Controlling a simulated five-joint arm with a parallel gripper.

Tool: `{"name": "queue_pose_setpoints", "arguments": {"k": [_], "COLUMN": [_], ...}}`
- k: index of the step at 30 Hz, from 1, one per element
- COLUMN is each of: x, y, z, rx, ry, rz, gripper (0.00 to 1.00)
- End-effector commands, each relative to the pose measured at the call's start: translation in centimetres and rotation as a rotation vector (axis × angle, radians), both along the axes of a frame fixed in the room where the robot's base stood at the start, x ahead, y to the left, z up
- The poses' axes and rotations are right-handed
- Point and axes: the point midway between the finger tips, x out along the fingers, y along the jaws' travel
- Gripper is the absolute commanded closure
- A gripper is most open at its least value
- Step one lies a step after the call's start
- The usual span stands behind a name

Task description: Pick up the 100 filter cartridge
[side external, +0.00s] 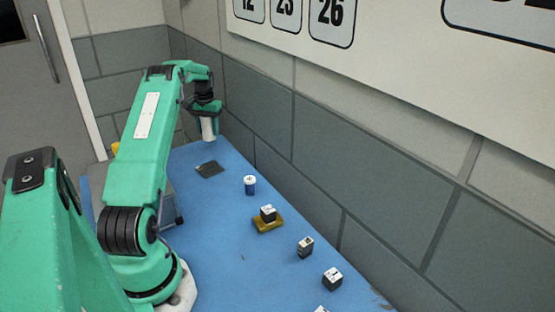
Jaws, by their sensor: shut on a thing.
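My gripper (207,117) is at the far end of the blue table, pointing down. It is shut on a white cylindrical filter cartridge (208,130). The cartridge hangs roughly upright below the jaws and appears clear of the table, above and behind a dark flat plate (209,170). Its top is hidden by the jaws, and no number on it can be read from here.
The blue table (215,250) bears a blue cylinder with a white top (250,186), a black-and-white block (268,212) on a yellow base (267,225), and more small blocks (305,247) (332,279) towards the front. A wall (330,150) runs along the right.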

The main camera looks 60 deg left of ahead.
Motion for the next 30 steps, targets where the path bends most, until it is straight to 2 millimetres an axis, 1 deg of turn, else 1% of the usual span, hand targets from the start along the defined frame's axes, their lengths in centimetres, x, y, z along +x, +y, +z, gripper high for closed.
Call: {"name": "queue_pose_setpoints", "arguments": {"k": [1, 6, 12, 18, 30], "x": [0.0, 0.0, 0.0, 0.0, 0.0], "y": [0.1, 0.1, 0.1, 0.0, 0.0], "z": [1.0, 3.6, 5.8, 6.4, 6.4], "rx": [0.003, 0.003, 0.003, 0.000, 0.001], "ry": [-0.002, -0.002, -0.002, 0.000, -0.001], "rz": [0.000, 0.000, 0.000, 0.000, 0.000], "gripper": [0.78, 0.78, 0.78, 0.78, 0.78]}}
